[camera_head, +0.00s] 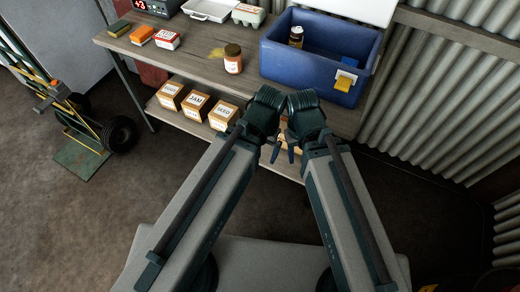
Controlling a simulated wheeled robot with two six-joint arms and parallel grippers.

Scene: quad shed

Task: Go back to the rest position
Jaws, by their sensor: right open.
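My two arms reach forward from the bottom of the head view, and their wrists come close together in front of the bench. My right gripper (283,154) is open, with its dark fingers pointing down below the wrists at the bench's front edge. I see nothing between its fingers. My left arm ends in a dark wrist beside the right one. I cannot make out the left gripper's fingers.
The wooden bench (190,52) carries a blue cooler (290,76) with a bottle (296,36) inside, an amber jar (233,59) and small boxes. Labelled boxes (196,104) stand on the lower shelf. A hand truck (88,122) stands left. Floor between is clear.

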